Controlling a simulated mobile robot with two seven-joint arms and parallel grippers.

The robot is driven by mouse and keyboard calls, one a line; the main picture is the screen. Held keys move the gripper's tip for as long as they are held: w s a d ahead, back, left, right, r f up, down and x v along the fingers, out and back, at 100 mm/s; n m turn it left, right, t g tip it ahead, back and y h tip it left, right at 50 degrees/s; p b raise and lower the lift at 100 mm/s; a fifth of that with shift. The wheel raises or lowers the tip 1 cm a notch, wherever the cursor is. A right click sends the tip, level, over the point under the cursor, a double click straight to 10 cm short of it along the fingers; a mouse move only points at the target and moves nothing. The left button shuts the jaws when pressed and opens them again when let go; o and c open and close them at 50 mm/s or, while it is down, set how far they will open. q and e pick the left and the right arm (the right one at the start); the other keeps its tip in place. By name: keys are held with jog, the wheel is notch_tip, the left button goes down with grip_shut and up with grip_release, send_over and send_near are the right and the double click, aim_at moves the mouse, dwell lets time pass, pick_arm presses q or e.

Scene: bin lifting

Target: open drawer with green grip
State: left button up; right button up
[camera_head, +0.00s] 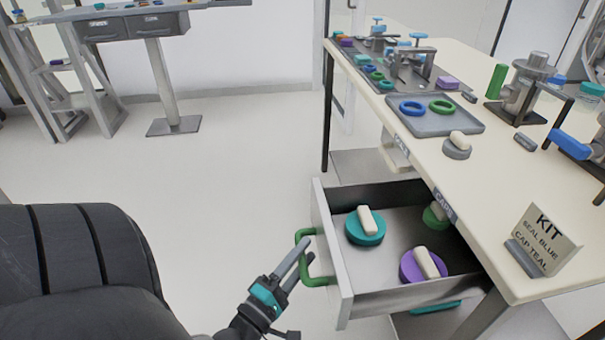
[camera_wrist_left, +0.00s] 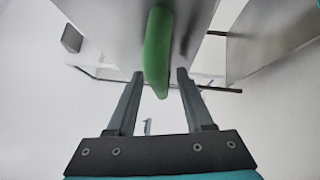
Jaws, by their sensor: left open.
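The drawer (camera_head: 343,275) under the cream table is pulled out and shows its inside. Its green grip (camera_head: 312,262) is on the front panel, facing left. Inside lie a teal cap (camera_head: 366,232), a purple cap (camera_head: 410,268) and a green cap (camera_head: 432,220), each with a pale bar on top. My left gripper (camera_head: 299,258) is at the green grip. In the left wrist view the green grip (camera_wrist_left: 156,55) reaches down between the two open fingers (camera_wrist_left: 158,82), with gaps on both sides. My right gripper is not in view.
The table (camera_head: 480,185) carries a grey tray (camera_head: 437,118) with blue and green rings, and a KIT sign (camera_head: 543,240). The floor (camera_head: 230,150) between chair and drawer is clear.

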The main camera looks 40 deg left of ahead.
pick_arm(q)
jog(key=s+d+f+p, duration=0.1)
jog(key=s+d+f, duration=0.1)
jog(key=s, duration=1.3)
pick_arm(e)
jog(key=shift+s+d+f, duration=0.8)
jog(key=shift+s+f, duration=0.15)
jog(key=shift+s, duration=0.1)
